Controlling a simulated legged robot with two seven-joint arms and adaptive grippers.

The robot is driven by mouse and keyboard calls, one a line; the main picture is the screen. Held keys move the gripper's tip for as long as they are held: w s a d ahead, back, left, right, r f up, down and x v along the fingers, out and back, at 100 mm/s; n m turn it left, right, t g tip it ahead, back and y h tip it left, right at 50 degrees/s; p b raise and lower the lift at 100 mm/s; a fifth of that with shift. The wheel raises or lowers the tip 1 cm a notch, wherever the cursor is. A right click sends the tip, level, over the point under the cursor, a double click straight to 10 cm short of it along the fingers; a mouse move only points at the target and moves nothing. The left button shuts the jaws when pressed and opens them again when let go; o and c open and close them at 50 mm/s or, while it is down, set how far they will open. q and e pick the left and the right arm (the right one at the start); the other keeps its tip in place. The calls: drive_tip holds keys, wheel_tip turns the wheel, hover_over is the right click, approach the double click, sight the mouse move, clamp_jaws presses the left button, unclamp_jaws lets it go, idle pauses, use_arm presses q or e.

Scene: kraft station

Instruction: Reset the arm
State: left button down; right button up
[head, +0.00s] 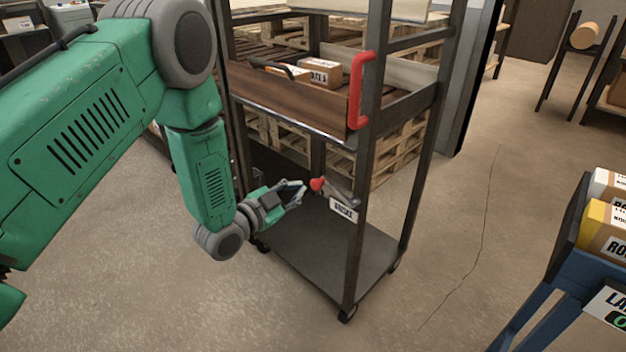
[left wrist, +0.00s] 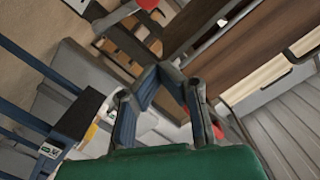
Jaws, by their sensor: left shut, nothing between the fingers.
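My left arm is green and grey and comes in from the left in the head view. Its left gripper (head: 297,190) is shut and empty, just left of a red knob (head: 317,184) on a lever at the cart's lower part. A small gap seems to show between fingertips and knob. In the left wrist view the left gripper (left wrist: 159,68) has its dark fingers closed together at the tips with nothing between them. A white label (head: 343,210) hangs beside the lever; its text is hard to read. My right gripper is in neither view.
A dark-framed cart (head: 355,275) on wheels stands close, with a red handle (head: 356,88) and a brown upper shelf (head: 290,105). Cardboard boxes (head: 322,72) sit behind the shelf. A blue stand (head: 560,285) with boxes is at right. The floor between is clear.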

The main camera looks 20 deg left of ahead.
use_arm(q)
drive_tip(key=shift+v, duration=1.05)
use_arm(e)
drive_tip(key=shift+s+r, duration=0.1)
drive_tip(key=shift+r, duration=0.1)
use_arm(q)
drive_tip(key=s+d+f+n+g+y, duration=0.1)
drive_tip(key=s+f+n+g+y, duration=0.4)
drive_tip(key=s+f, duration=1)
drive_tip(key=s+f+n+g, duration=0.2)
drive_tip(key=s+g, duration=0.3)
drive_tip(key=s, duration=0.5)
drive_tip(key=s+f+n+g, duration=0.2)
drive_tip(key=s+g, duration=0.3)
drive_tip(key=s, duration=0.5)
drive_tip(key=shift+s+f+n+g, duration=0.3)
drive_tip(key=shift+f, duration=0.1)
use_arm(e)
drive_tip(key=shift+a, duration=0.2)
